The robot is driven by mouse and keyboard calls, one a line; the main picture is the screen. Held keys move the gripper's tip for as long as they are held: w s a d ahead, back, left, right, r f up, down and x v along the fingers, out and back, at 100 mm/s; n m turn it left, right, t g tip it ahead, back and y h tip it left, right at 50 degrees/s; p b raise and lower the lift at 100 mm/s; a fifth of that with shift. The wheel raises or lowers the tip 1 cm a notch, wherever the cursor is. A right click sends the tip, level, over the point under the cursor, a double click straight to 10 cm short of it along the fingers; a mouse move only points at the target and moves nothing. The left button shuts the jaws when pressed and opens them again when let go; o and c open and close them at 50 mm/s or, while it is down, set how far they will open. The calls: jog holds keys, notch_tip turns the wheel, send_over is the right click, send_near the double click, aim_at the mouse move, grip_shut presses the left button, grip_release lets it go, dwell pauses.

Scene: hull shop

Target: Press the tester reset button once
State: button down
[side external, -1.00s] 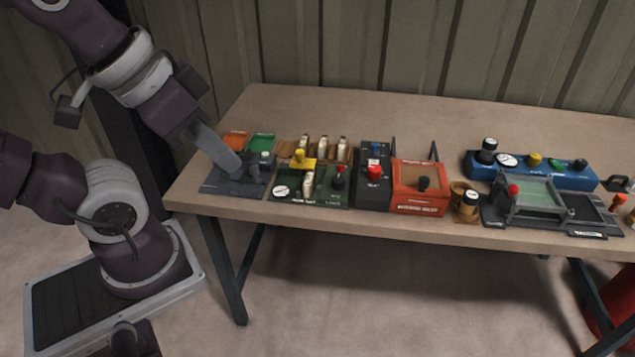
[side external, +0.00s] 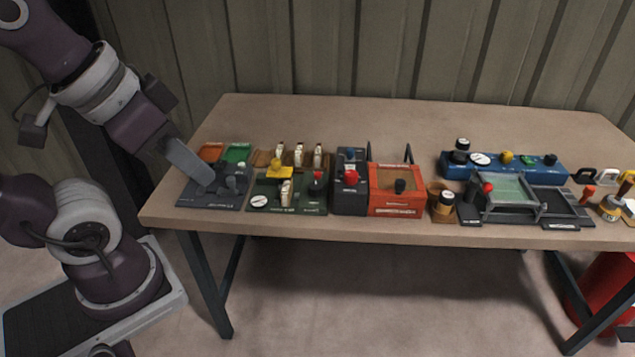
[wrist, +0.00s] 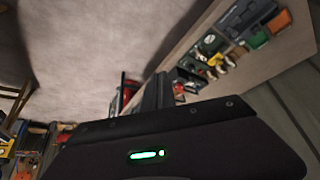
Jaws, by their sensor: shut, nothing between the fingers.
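My gripper (side external: 206,178) is shut and empty. Its tip is over the dark grey unit (side external: 216,202) at the bench's left end, beside a small dark knob (side external: 233,182); whether it touches is unclear. Right of that unit is a green board (side external: 315,209) with a dial (side external: 259,201), a yellow part (side external: 281,172) and a red-topped post (side external: 317,178). Beside it is a dark box (side external: 349,203) with a red button (side external: 351,178) and a blue knob (side external: 350,155). Labels are too small to read, so I cannot tell which is the tester reset button.
Orange (side external: 211,152) and green (side external: 237,153) trays stand behind the grey unit. The back of the bench (side external: 330,115) is clear.

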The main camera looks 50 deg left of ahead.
jog(key=w+a+r+m+g, duration=0.25)
jog(key=w+m, duration=0.35)
jog(key=w, duration=0.6)
jog(key=m+g, duration=0.3)
jog(key=m, duration=1.2)
send_over(318, 173)
notch_tip(318, 173, down, 21)
jog(key=shift+r, duration=0.15)
jog(key=shift+s+f, duration=0.1)
jog(key=shift+f, duration=3.5)
jog(key=shift+r, duration=2.95)
